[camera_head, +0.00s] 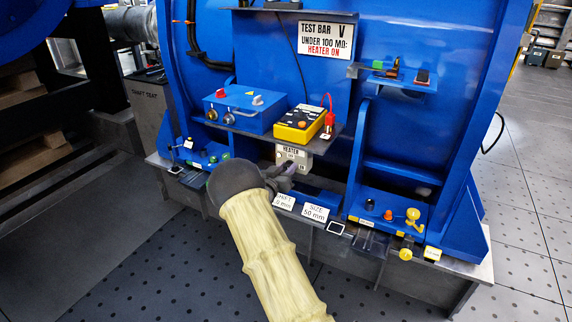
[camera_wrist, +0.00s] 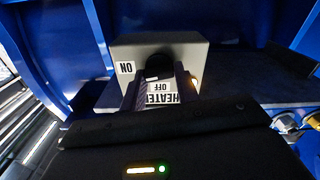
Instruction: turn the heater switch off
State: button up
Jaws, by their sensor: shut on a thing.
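The heater switch box (camera_head: 296,154) is a small grey box labelled HEATER, under the shelf on the blue motor frame. In the wrist view the box (camera_wrist: 125,50) shows an ON label at its left, and OFF and HEATER labels below the black switch knob (camera_wrist: 158,66). My gripper (camera_head: 287,169) reaches the front of the box from below. In the wrist view my gripper (camera_wrist: 158,80) has its two dark fingers on either side of the knob, shut on it. The fingers cover part of the knob, so its exact setting is hard to tell. A small amber glow (camera_wrist: 194,80) shows beside the right finger.
Above the box, a shelf holds a yellow meter (camera_head: 299,124) with a red lead and a blue box (camera_head: 245,108) with knobs. A sign (camera_head: 327,40) reads "HEATER ON" in red. Size cards (camera_head: 315,212) and small parts line the lower ledge.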

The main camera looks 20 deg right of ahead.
jog(key=n+p, duration=0.4)
jog(key=shift+w+a+r, duration=0.1)
jog(key=shift+a+r, duration=0.05)
jog(key=n+p, duration=0.3)
jog(key=n, duration=0.2)
jog(key=n+p, duration=0.1)
jog(key=n, duration=0.2)
jog(key=shift+f+n, duration=0.25)
jog(key=shift+n, duration=0.05)
jog(key=shift+w+a+f+n+p, duration=0.1)
jog(key=shift+n+p, duration=0.35)
jog(key=shift+n, duration=1.15)
jog(key=o, duration=1)
